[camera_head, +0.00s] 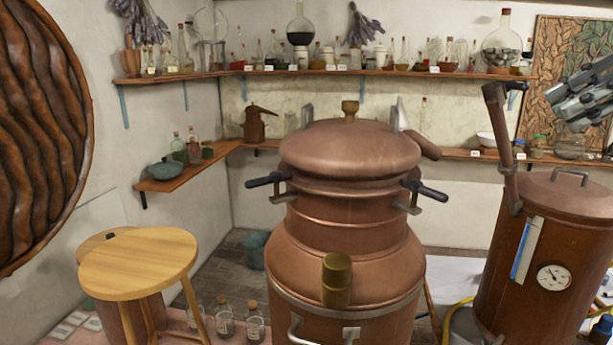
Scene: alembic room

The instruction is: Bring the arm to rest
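My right gripper (562,100) shows at the upper right edge of the head view, raised in front of the carved leaf panel and the shelves. It is grey and metallic, and points to the left. Its fingers overlap from this angle, so I cannot tell whether they are open or shut. I see nothing clearly held in it. The rest of my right arm is outside the picture. My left gripper and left arm are not in view.
A large copper still (345,230) stands in the middle. A copper vessel (520,262) with a gauge stands at the right, below my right gripper. A wooden stool (138,262) is at the lower left. The upper shelf (330,72) holds many glass bottles. Floor shows behind the still.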

